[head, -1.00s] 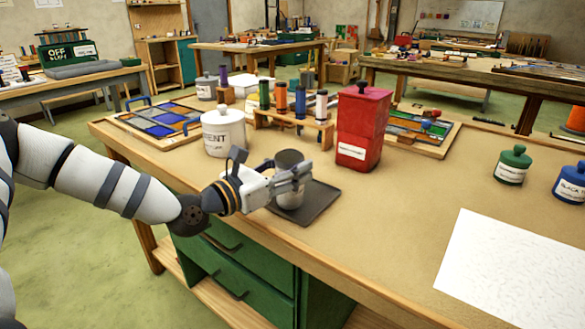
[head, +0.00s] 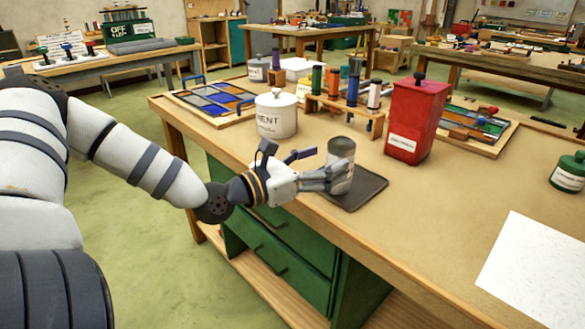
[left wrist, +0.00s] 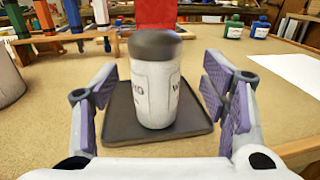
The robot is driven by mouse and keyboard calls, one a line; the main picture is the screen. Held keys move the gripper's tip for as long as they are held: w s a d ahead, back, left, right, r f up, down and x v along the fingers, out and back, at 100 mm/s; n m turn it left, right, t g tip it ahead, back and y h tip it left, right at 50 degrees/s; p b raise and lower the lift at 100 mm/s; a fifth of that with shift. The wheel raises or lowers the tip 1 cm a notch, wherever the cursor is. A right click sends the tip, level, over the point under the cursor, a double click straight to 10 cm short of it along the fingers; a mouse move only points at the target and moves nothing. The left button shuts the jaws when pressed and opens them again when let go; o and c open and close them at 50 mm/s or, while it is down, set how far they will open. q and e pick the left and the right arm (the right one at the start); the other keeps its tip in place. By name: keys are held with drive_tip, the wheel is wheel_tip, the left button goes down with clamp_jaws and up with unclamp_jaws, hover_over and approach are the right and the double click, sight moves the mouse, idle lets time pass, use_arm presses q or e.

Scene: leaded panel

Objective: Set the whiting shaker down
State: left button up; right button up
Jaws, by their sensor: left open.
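The whiting shaker (head: 341,160), a pale cylinder with a dark grey top, stands upright on a dark square tray (head: 364,193) near the table's front edge. In the left wrist view the shaker (left wrist: 155,85) stands on the tray (left wrist: 120,125), with part of its label lettering showing. My left gripper (head: 335,176) is at the shaker from the left. In the left wrist view the fingers of my left gripper (left wrist: 160,100) are spread wide, with a gap on each side of the shaker. My right gripper is not in view.
A white lidded cement pot (head: 277,117) stands behind the gripper. A white sheet (head: 530,265) lies at right. The table between is clear.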

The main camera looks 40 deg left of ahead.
use_arm(q)
drive_tip(key=v, duration=0.6)
drive_tip(key=s+d+f+m+g+h, duration=0.5)
drive_tip(key=s+d+f+m+g, duration=0.5)
drive_tip(key=s+d+f+g, duration=0.3)
drive_tip(key=s+a+f+m+g+y, duration=0.4)
drive_tip(key=s+f+m+y, duration=0.1)
drive_tip(key=s+f+m, duration=0.3)
drive_tip(key=s+a+f+m+g+y, duration=0.4)
drive_tip(key=s+f+m+y, duration=0.15)
drive_tip(key=s+m, duration=0.35)
drive_tip(key=d+f+m+t+h, duration=0.1)
drive_tip(key=d+f+m+t, duration=0.1)
drive_tip(key=d+f+m, duration=0.2)
drive_tip(key=d+m, duration=0.1)
drive_tip(key=d, duration=0.2)
drive_tip(key=shift+m, duration=0.4)
drive_tip(key=shift+d, duration=0.1)
